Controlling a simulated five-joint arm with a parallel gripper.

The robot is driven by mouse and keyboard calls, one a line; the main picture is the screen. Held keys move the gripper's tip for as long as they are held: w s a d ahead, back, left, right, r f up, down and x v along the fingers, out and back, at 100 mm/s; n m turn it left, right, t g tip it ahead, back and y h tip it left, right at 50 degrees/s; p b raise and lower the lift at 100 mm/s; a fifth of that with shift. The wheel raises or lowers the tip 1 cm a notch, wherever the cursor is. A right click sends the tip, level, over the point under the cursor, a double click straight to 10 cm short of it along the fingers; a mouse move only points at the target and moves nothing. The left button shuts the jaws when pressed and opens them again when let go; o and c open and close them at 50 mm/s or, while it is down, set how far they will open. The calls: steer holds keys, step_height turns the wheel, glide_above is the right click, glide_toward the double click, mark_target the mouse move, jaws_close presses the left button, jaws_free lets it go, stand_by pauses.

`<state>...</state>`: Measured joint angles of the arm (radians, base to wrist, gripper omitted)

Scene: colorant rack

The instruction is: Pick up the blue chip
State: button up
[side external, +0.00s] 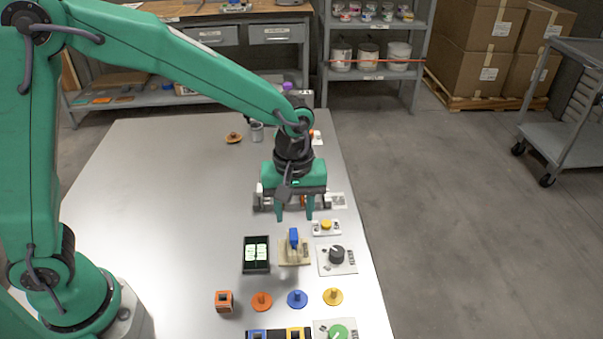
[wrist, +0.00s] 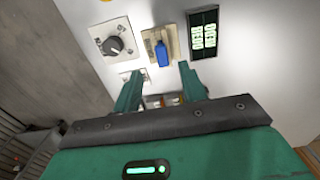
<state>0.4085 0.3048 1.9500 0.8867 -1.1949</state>
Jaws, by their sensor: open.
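A round blue chip (side external: 297,299) with a small upright knob lies flat on the table (side external: 160,200), between an orange chip (side external: 261,301) and a yellow chip (side external: 333,296). It does not show in the wrist view. Another blue piece, a block-shaped lever (side external: 293,238), stands on a beige base (side external: 296,257). My gripper (side external: 295,217) is open and empty, pointing down above the table behind that lever, away from the round blue chip. In the wrist view the gripper's fingers (wrist: 159,68) are spread, with the blue lever (wrist: 162,54) seen just beyond them.
Near the lever are a black display (side external: 257,255), a dial panel (side external: 337,257) and a yellow button box (side external: 326,226). An orange cube (side external: 224,301) stands left of the chips. Blue and yellow holders (side external: 278,334) are at the front edge. The table's left is clear.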

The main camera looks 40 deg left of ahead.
mark_target(294, 234)
steer(key=shift+a+f, duration=0.15)
steer(key=shift+f, duration=1.45)
steer(key=shift+a+f, duration=0.1)
steer(key=shift+f, duration=1.5)
jaws_close()
